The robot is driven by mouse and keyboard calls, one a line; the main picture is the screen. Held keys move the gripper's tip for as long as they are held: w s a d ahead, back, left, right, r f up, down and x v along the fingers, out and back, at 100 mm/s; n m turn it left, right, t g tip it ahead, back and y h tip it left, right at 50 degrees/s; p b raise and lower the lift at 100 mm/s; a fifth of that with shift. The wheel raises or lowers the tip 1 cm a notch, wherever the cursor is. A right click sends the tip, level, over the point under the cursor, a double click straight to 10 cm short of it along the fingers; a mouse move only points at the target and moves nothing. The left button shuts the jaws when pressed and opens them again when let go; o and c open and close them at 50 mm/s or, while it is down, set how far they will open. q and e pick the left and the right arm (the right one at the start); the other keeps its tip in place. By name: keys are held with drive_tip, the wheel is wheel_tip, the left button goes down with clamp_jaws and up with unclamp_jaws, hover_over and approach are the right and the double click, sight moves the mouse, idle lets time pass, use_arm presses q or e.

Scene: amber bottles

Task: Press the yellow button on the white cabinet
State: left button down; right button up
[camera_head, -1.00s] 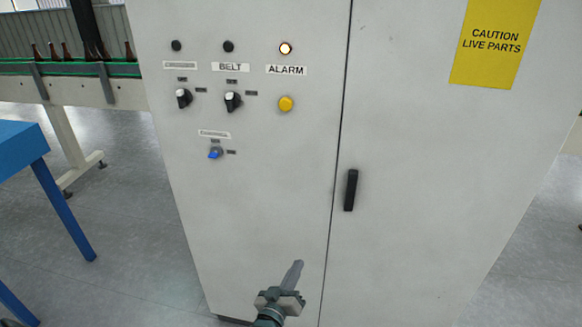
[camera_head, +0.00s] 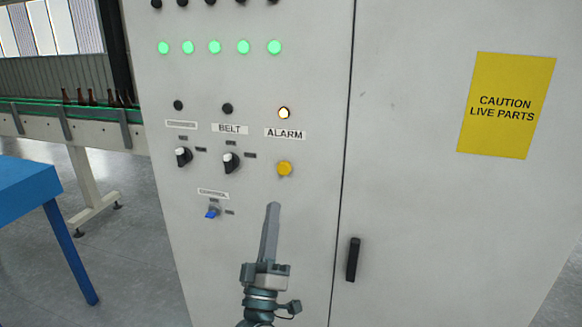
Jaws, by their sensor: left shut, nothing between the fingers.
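The white cabinet (camera_head: 265,230) fills the middle of the head view. Its yellow button (camera_head: 284,168) is on the left door, under the ALARM label (camera_head: 285,134) and a lit lamp (camera_head: 284,113). My left gripper (camera_head: 272,207) is shut and empty, its fingers together and pointing up. In the picture its tip is below and slightly left of the button, with a visible gap between them. How far the tip is from the cabinet face is hard to tell. My right gripper is not in view.
Left of the button are two black-and-white knobs, one under BELT (camera_head: 231,162), and a blue switch (camera_head: 212,212) lower down. A black handle (camera_head: 353,259) sticks out on the right door. A blue table (camera_head: 25,188) and a bottle conveyor (camera_head: 75,125) stand at the left.

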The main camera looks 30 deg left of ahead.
sight(284, 169)
use_arm(q)
drive_tip(key=r, duration=0.1)
drive_tip(key=s+r+n+y, duration=0.1)
drive_tip(key=r+n+y, duration=0.1)
drive_tip(key=r, duration=0.1)
drive_tip(key=shift+s+a, duration=0.3)
drive_tip(key=shift+s, duration=0.1)
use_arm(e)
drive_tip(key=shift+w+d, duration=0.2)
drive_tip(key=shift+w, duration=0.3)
use_arm(q)
drive_tip(key=shift+w+a+b, duration=0.25)
drive_tip(key=shift+w+a, duration=0.1)
drive_tip(key=shift+w, duration=1.1)
drive_tip(key=shift+w+a+b, duration=0.3)
drive_tip(key=shift+w+a, duration=0.05)
drive_tip(key=shift+w, duration=1.05)
drive_tip(key=shift+w+a+b, duration=0.25)
drive_tip(key=shift+w+a, duration=0.1)
drive_tip(key=shift+w, duration=1.1)
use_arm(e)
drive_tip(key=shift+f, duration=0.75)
use_arm(q)
drive_tip(key=shift+w+a, duration=0.1)
drive_tip(key=shift+w, duration=0.25)
